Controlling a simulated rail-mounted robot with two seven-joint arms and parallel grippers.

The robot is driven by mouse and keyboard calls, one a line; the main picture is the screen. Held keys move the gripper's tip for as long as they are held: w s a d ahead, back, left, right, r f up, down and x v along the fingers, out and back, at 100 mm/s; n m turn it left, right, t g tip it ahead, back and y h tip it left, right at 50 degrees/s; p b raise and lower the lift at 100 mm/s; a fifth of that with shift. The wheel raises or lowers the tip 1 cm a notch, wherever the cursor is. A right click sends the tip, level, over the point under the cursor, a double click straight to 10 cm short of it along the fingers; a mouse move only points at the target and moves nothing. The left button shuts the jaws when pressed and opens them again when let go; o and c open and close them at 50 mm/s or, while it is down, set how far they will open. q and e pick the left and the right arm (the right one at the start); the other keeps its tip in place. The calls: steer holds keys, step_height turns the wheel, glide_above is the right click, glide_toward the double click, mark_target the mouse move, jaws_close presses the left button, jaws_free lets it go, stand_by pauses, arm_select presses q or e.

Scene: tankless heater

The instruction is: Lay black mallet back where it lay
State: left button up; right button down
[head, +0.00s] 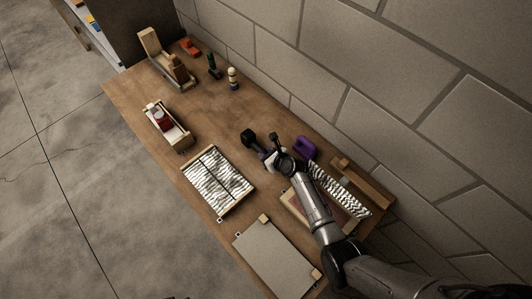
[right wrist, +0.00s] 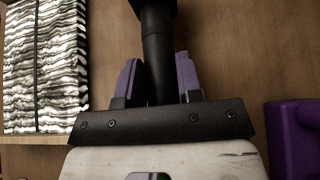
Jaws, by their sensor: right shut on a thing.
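The black mallet (head: 249,138) is over the middle of the wooden bench, with its head pointing away from my arm. My right gripper (head: 265,154) is at its handle. In the right wrist view the black handle (right wrist: 154,45) runs between the two purple-padded fingers of my right gripper (right wrist: 158,80), which are shut on it. The mallet's head is at the top edge there, mostly cut off. Whether the mallet touches the bench or hangs just above it I cannot tell. My left gripper is not in view.
A striped panel (head: 218,181) lies left of the gripper, and a purple object (head: 304,147) stands close on its right. A grey board (head: 275,261), another striped piece (head: 338,189) and a wooden bar (head: 362,183) lie nearer. A block wall borders the right.

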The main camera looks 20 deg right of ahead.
steer(key=shift+f, duration=0.1)
stand_by(0.3)
steer(key=shift+f+b, duration=0.3)
stand_by(0.4)
steer(key=shift+f, duration=0.25)
steer(key=c, duration=0.7)
jaws_free()
steer(key=shift+f, duration=0.1)
